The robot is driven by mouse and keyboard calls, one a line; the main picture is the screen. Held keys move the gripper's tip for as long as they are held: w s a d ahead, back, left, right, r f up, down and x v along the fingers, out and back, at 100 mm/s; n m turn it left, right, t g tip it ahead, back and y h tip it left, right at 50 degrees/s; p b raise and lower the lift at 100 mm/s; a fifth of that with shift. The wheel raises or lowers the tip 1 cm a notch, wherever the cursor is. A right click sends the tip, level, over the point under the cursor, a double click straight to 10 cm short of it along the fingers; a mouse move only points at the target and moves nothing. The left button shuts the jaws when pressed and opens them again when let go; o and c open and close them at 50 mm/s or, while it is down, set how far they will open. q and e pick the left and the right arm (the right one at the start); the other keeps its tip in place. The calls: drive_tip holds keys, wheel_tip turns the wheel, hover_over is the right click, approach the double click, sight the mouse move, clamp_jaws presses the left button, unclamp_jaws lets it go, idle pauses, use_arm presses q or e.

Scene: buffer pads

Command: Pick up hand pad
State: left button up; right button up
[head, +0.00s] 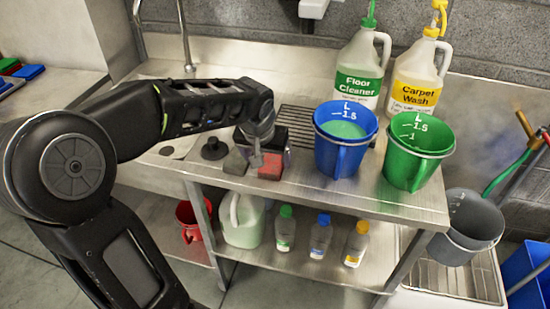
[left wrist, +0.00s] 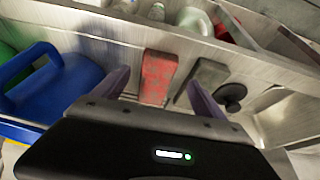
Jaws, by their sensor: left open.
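A red hand pad (head: 271,167) lies on the steel counter near its front edge, beside a grey pad (head: 236,161). My left gripper (head: 257,156) hangs over the counter by these two pads, with its jaws pointing down. In the left wrist view the two fingers (left wrist: 158,84) are open and apart, and the red pad (left wrist: 157,76) shows between them. The grey pad (left wrist: 207,76) lies near the right-hand finger, which hides part of it. Nothing is held. Whether the fingers touch the counter cannot be told. My right gripper is not in view.
A blue bucket (head: 345,150) and a green bucket (head: 411,160) stand right of the pads. A black round plug (head: 214,149) lies to the left. Cleaner jugs (head: 362,70) stand behind. Several bottles (head: 320,236) stand on the lower shelf.

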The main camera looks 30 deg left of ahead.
sight(270, 167)
use_arm(q)
drive_tip(key=x, duration=0.5)
drive_tip(key=shift+s+d+f, duration=0.1)
drive_tip(key=shift+d+f, duration=0.05)
drive_tip(key=shift+d, duration=0.05)
drive_tip(key=shift+c, duration=0.5)
drive_tip(key=c, duration=1.4)
